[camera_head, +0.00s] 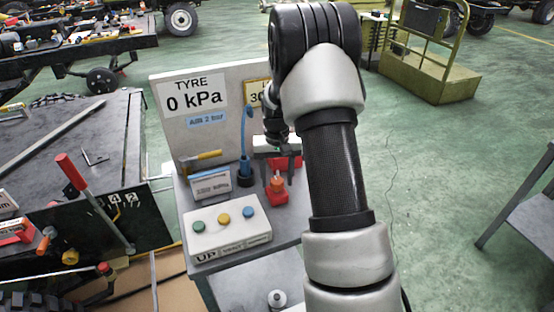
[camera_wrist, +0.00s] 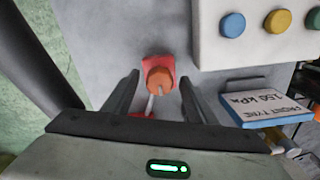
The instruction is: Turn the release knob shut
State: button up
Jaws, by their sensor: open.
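An orange knob with a pale pointer or stem (camera_wrist: 158,78) stands on a red base, seen between my gripper's fingers in the wrist view; I take it to be the release knob. In the head view the orange knob (camera_head: 277,184) stands on its red base on the grey bench, right of a blue fitting. My gripper (camera_wrist: 158,90) is open, with one finger on each side of the knob. Whether either finger touches it I cannot tell. In the head view my gripper (camera_head: 277,148) is above the knob, partly hidden by my arm.
A white box (camera_head: 228,228) with blue, yellow and green buttons sits in front. A backboard (camera_head: 230,85) reads "TYRE 0 kPa". A labelled box (camera_head: 211,184), a yellow-handled tool (camera_head: 202,158) and the blue fitting (camera_head: 245,172) stand to the left. Open green floor lies to the right.

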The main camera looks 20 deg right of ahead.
aim_at(277, 181)
notch_tip(277, 181, up, 17)
jog(key=p, duration=0.1)
jog(key=shift+f, duration=0.15)
dwell(0.4)
jog(key=s+a+r+n+t+p, duration=0.15)
jog(key=s+a+r+p, duration=0.35)
jog(key=s+r, duration=0.8)
jog(key=s+a+r+n+t+p, duration=0.1)
jog(key=s+a+r+t, duration=0.1)
jog(key=s, duration=0.5)
jog(key=s+a+r+t+p, duration=0.2)
jog(key=s+a+r, duration=0.2)
jog(key=s, duration=0.3)
jog(key=shift+a+n, duration=0.15)
jog(key=shift+n, duration=0.2)
jog(key=shift+s, duration=0.1)
